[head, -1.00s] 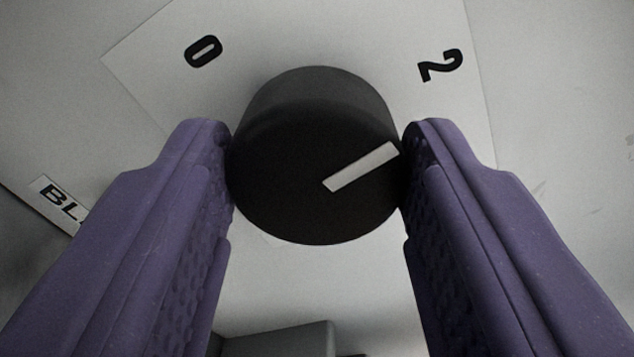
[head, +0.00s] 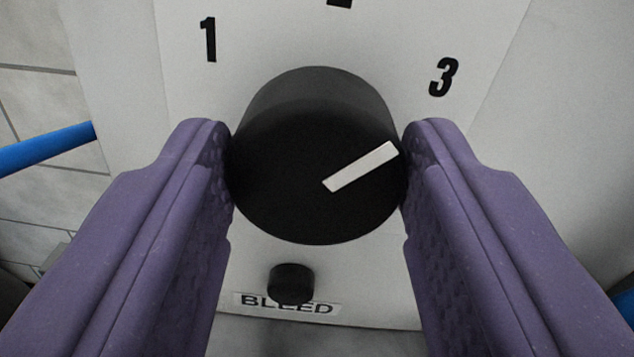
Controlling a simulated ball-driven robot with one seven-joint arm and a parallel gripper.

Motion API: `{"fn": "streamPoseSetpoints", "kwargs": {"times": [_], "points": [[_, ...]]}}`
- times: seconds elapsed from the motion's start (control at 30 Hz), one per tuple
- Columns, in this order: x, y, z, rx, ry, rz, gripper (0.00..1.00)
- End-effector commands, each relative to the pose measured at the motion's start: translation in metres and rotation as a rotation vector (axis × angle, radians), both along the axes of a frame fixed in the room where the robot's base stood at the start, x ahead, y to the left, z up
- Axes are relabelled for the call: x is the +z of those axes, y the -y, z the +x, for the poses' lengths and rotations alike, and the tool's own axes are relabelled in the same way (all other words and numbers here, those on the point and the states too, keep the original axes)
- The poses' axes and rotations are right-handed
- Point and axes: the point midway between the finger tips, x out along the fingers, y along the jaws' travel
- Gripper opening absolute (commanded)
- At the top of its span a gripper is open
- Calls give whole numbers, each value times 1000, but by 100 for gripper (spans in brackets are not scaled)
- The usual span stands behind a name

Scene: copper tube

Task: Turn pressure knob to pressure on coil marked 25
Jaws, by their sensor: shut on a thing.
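The pressure knob (head: 300,190) is a black round knob with a white pointer bar (head: 362,166) on its face. The bar points to the upper right, a little below the printed 3 (head: 443,77). My gripper (head: 317,165) is shut on the knob, one purple finger on its left side and one on its right. The white dial plate (head: 265,45) behind it shows a 1 (head: 208,40) at the upper left. Another mark at the top edge is cut off. No coil or number 25 shows.
A small black knob (head: 291,282) sits below, over a label (head: 287,304) reading BLEED. A blue hose or bar (head: 45,147) shows at the left, before a tiled wall (head: 35,100). Another blue piece (head: 624,303) is at the right edge.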

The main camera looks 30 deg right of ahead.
Motion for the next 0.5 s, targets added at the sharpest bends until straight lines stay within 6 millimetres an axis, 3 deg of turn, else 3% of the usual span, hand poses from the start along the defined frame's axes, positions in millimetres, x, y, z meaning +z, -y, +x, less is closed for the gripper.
{"fn": "streamPoseSetpoints", "kwargs": {"times": [0.5], "points": [[-4, 0, -1, 0, 98, 257, 19]]}}
